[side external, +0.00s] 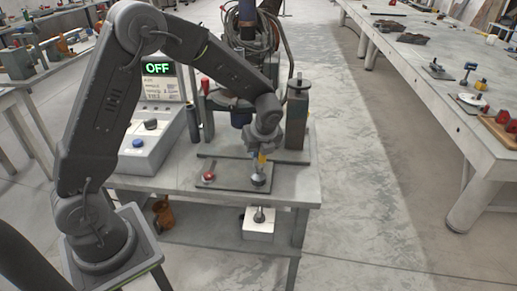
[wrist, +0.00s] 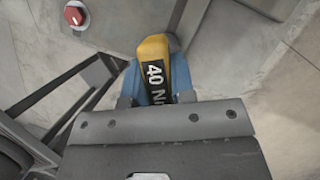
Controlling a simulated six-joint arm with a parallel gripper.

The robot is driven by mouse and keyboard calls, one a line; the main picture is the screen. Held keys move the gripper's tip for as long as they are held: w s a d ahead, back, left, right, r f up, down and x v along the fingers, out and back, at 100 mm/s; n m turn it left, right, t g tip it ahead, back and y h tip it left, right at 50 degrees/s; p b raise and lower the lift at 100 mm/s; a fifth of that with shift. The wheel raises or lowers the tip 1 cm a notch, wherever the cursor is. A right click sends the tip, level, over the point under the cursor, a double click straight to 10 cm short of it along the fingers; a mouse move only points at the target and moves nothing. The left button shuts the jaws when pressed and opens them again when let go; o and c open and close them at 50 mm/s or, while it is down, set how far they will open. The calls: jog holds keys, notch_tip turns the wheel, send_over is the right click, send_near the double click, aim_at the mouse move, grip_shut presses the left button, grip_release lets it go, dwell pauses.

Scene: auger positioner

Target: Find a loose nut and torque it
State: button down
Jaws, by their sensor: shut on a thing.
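My gripper (side external: 262,150) is shut on a yellow and blue tool (wrist: 155,62) marked "40 N", with the rest of the marking cut off. In the side view only a small yellow part of the tool (side external: 262,158) shows below my gripper. It is over a round metal piece (side external: 258,180) on a dark flat plate (side external: 232,182) on the workbench. I cannot tell whether the tool touches that piece. The wrist view shows the jaws (wrist: 158,98) around the tool's lower part. No nut can be made out clearly.
A red knob (side external: 208,177) sits on the plate's left, also in the wrist view (wrist: 76,15). A control box (side external: 150,140) with an "OFF" display (side external: 158,69) stands left. A grey upright block (side external: 296,120) stands behind right. A white box (side external: 258,230) and brown mug (side external: 163,214) are below.

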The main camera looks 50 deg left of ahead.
jog(key=shift+m+t, duration=0.4)
jog(key=shift+m, duration=0.7)
jog(key=shift+r+n, duration=0.1)
jog(key=shift+n, duration=0.2)
jog(key=shift+r, duration=3.5)
